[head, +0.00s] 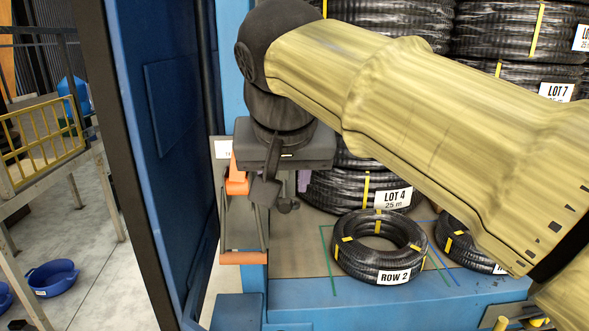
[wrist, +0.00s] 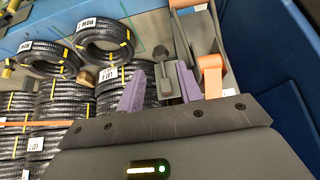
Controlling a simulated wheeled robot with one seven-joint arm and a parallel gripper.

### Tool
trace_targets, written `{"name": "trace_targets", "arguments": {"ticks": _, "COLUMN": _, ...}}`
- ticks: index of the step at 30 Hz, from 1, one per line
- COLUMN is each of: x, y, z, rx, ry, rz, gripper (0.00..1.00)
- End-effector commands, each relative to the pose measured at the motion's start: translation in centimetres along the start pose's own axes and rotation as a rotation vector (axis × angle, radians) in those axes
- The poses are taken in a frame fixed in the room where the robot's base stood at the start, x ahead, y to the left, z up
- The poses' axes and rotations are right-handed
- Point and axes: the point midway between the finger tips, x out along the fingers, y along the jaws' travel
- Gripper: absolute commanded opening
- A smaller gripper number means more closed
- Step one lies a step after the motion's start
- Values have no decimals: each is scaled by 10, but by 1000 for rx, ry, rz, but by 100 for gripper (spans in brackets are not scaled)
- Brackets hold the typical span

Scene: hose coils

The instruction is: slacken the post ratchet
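The orange strap (head: 237,184) with its grey metal frame hangs beside the blue post in the head view. The strap also shows at the right of the wrist view (wrist: 210,76). A dark grey paddle-shaped handle (head: 264,191) hangs beside it. A round-ended dark piece (head: 288,206) sits just right of the handle and appears between the fingers in the wrist view (wrist: 161,55). My gripper (wrist: 161,80) has its purple fingers spread apart, close to these parts. I cannot tell whether either finger touches them. My wrist hides the upper part of the ratchet.
Black hose coils are stacked behind, labelled LOT 4 (head: 393,198) and LOT 7. A ROW 2 coil (head: 352,262) lies on the blue-edged shelf (head: 370,317). A blue panel (head: 165,130) stands close on the left. Open floor with a blue bowl (head: 52,278) lies beyond it.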

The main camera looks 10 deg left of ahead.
Motion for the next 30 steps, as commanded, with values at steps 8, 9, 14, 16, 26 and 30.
{"name": "trace_targets", "arguments": {"ticks": 8, "x": 6, "y": -1, "z": 1, "rx": -2, "ry": 0, "rz": -1, "gripper": 36}}
{"name": "trace_targets", "arguments": {"ticks": 9, "x": 8, "y": -1, "z": 1, "rx": -2, "ry": 0, "rz": -2, "gripper": 36}}
{"name": "trace_targets", "arguments": {"ticks": 14, "x": 18, "y": -1, "z": 1, "rx": -2, "ry": -1, "rz": -2, "gripper": 36}}
{"name": "trace_targets", "arguments": {"ticks": 16, "x": 23, "y": -1, "z": 2, "rx": -3, "ry": -1, "rz": -2, "gripper": 36}}
{"name": "trace_targets", "arguments": {"ticks": 26, "x": 44, "y": -1, "z": 1, "rx": -3, "ry": 0, "rz": -2, "gripper": 36}}
{"name": "trace_targets", "arguments": {"ticks": 30, "x": 53, "y": -1, "z": 2, "rx": -2, "ry": -1, "rz": -1, "gripper": 36}}
